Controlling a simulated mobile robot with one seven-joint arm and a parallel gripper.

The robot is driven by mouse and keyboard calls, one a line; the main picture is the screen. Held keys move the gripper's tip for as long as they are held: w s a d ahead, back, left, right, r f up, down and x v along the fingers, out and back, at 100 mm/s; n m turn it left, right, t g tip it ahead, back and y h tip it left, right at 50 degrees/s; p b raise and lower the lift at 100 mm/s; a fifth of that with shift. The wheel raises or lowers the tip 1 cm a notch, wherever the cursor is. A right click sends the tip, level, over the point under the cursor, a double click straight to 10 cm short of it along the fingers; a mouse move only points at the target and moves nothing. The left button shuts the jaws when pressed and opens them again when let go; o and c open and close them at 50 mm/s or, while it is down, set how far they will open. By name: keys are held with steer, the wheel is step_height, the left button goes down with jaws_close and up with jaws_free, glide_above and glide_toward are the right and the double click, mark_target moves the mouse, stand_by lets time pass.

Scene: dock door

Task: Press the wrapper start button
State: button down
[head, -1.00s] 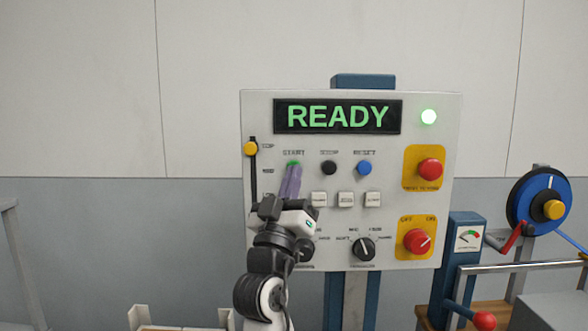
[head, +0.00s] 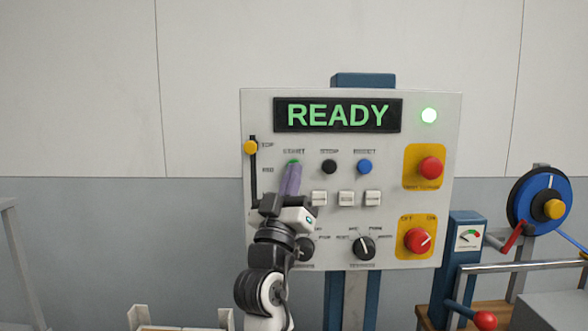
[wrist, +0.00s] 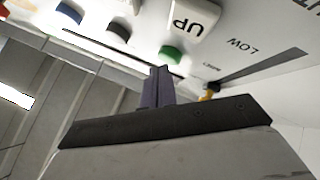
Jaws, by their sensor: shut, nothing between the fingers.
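The green start button (head: 293,162) is on the upper left of the white control panel (head: 400,200), under the word START. Most of it is hidden behind my fingers in the head view. It also shows in the wrist view (wrist: 171,53), just beyond the fingertips. My gripper (head: 294,168) is shut and empty, its purple-grey fingers together and pointing at the button. In the wrist view my gripper (wrist: 160,72) has its tips close below the green button. I cannot tell whether they touch it. The display (head: 338,115) reads READY in green.
A black button (head: 329,167) and a blue button (head: 364,167) sit right of the start button. A slider with a yellow knob (head: 250,147) is at its left. White keys (head: 346,198), dials and red knobs (head: 431,168) fill the rest. A blue wheel (head: 525,200) stands at the right.

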steer(key=shift+w, duration=0.5)
stand_by(0.6)
stand_by(0.3)
steer(key=shift+s, duration=0.9)
